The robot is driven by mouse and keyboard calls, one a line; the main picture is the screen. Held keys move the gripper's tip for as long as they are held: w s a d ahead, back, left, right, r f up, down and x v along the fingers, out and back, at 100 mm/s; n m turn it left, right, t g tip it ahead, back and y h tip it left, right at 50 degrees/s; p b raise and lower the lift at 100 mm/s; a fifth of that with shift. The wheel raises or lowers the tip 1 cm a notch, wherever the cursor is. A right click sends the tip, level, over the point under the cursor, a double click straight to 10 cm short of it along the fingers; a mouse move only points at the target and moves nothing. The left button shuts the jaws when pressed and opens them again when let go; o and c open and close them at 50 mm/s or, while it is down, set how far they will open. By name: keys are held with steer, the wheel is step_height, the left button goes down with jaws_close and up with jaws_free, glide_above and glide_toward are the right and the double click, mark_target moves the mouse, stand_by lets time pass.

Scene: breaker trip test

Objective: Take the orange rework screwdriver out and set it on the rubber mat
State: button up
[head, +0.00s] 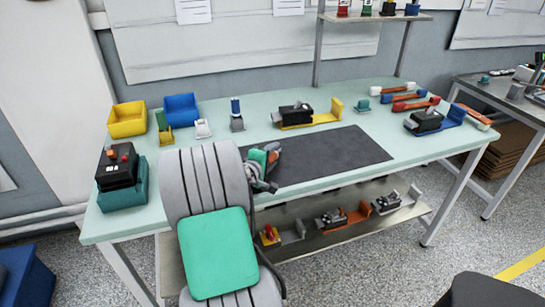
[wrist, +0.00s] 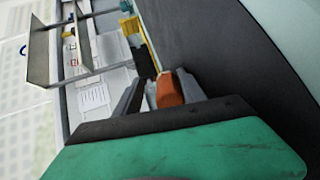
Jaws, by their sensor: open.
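My gripper (head: 274,170) is low over the left end of the dark rubber mat (head: 330,153), with its fingers spread apart. In the wrist view, an orange block-like piece (wrist: 168,90), which looks like the screwdriver's handle, shows between the open fingers (wrist: 160,92). A small orange-red patch (head: 273,157) shows beside the gripper in the head view. The rest of the piece is hidden by my gripper. I cannot tell whether it touches a finger or rests fully on the mat. The mat also fills the right of the wrist view (wrist: 215,50).
A black device on a yellow base (head: 335,112) stands behind the mat. Several coloured tools (head: 405,96) and a blue-based device (head: 447,120) are at the right. Yellow (head: 127,120) and blue (head: 180,108) bins and a black box in a teal tray (head: 122,195) are left. The mat's right part is clear.

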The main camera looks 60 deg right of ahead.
steer(key=shift+a+f, duration=0.1)
steer(key=shift+f, duration=0.2)
steer(key=shift+a, duration=0.15)
steer(key=v, duration=0.7)
steer(key=shift+w+r, duration=0.1)
steer(key=shift+r, duration=0.15)
steer(key=shift+a+r, duration=0.1)
steer(key=shift+a, duration=0.05)
